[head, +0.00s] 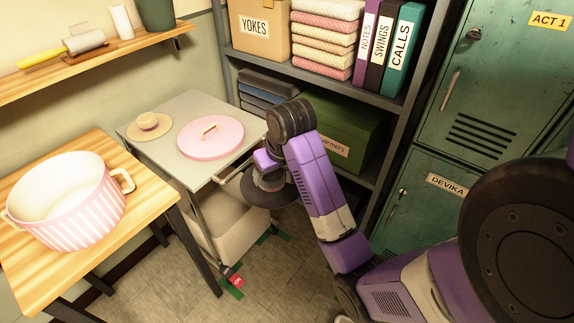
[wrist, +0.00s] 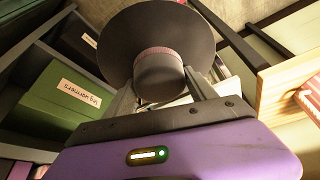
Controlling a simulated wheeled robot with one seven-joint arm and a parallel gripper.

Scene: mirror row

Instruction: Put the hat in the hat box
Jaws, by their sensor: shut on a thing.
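My gripper (head: 268,166) is shut on a dark grey wide-brimmed hat (head: 258,191) in the head view, beside the grey cart's right edge. A pink round lid (head: 209,139) with a wooden handle lies on the cart.
A shelf unit with a green box (head: 345,140) stands behind my arm. Green lockers (head: 490,100) are at right. A wall shelf (head: 90,65) hangs above the table.

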